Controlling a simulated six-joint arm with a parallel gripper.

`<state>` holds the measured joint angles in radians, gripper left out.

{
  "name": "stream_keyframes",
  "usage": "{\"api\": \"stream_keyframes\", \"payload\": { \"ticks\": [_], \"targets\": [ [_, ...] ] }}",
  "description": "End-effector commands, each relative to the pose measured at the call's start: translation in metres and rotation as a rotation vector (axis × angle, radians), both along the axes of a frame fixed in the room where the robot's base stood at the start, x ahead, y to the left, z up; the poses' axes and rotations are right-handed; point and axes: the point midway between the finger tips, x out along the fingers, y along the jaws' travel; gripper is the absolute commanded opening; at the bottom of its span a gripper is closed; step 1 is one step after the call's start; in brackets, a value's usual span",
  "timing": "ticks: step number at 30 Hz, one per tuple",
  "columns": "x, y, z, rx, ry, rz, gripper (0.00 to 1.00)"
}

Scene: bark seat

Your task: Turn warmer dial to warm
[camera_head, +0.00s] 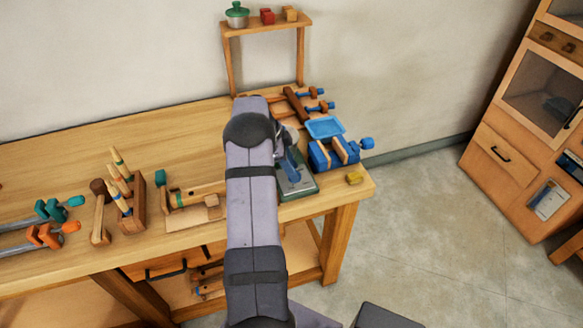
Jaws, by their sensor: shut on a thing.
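My arm reaches over the bench, and my gripper (290,170) points down at a low green-edged device (302,188) near the bench's right end. This device may be the warmer, but I cannot tell for sure. My gripper is shut on a small part there, and the arm and fingers hide most of it. No dial face or warm mark can be made out from this view.
A blue vise (331,154) and blue tray (325,127) stand close right of my gripper. A wooden plane (192,195), chisel block (131,207) and clamps (40,235) are at left. The back left bench is clear.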

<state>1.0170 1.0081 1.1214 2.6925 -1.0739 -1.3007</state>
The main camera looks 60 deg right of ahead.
Motion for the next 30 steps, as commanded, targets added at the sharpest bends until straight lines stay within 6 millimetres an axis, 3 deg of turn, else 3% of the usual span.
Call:
{"api": "stream_keyframes", "payload": {
  "ticks": [11,12,14,24,30],
  "targets": [
    [-0.001,0.000,0.000,0.001,0.003,-0.001,0.14],
    [-0.001,0.000,0.000,0.001,0.003,-0.001,0.43],
    [-0.001,0.000,0.000,0.001,0.003,-0.001,0.53],
    [0.001,0.000,0.002,0.000,0.001,0.000,0.53],
    [0.007,0.003,0.017,-0.004,-0.001,0.001,0.53]
  ]
}}
